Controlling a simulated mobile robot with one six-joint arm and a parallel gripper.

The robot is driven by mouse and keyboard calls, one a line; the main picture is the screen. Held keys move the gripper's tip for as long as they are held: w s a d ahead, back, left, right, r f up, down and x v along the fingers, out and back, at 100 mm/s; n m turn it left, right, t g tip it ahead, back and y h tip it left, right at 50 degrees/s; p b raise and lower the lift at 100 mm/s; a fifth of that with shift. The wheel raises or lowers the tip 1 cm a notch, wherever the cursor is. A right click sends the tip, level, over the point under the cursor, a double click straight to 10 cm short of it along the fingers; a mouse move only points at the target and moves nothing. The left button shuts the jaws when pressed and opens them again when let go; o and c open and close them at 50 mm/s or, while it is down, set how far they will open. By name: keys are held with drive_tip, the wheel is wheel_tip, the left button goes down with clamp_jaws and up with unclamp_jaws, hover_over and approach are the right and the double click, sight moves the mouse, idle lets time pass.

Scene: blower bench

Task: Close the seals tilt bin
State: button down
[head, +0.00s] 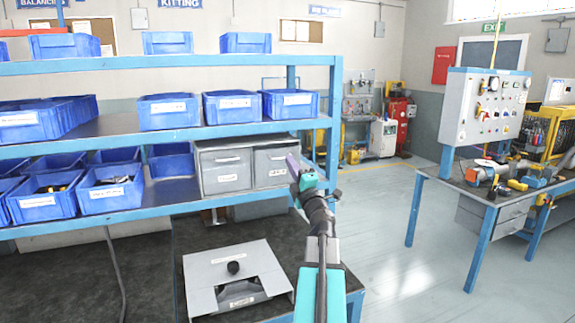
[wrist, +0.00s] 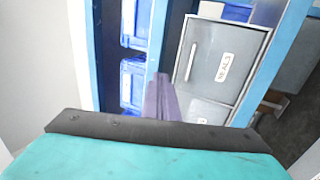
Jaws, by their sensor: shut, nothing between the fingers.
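The seals tilt bin (head: 275,167) is the right one of two grey bins on the middle shelf of the blue rack. Its front has a handle above a label. In the wrist view the seals bin (wrist: 205,75) appears turned sideways, its label readable. Its front looks in line with its neighbour's, with no clear gap showing. My gripper (head: 292,163) is at the right edge of this bin's front, its purple fingers together and empty. In the wrist view my gripper (wrist: 162,90) points towards the rack beside the bin; I cannot tell whether it touches.
The other grey tilt bin (head: 224,171) is directly left. Blue bins (head: 110,187) fill the shelves left and above. A blue rack post (head: 334,120) stands right of the bins. Open floor lies right.

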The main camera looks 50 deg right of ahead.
drive_tip(key=shift+s+a, duration=0.6)
drive_tip(key=shift+s, duration=0.35)
drive_tip(key=shift+f, duration=0.1)
wheel_tip(320, 180, down, 9)
drive_tip(key=s+b, duration=0.2)
drive_tip(key=b, duration=0.1)
drive_tip(key=shift+s+d, duration=0.25)
drive_tip(key=shift+w+d, duration=0.1)
drive_tip(key=p, duration=0.3)
approach(275, 163)
drive_tip(key=shift+s+r, duration=1.65)
drive_tip(key=shift+p+x, duration=0.8)
drive_tip(key=shift+x, duration=1.55)
drive_tip(key=shift+d, duration=0.1)
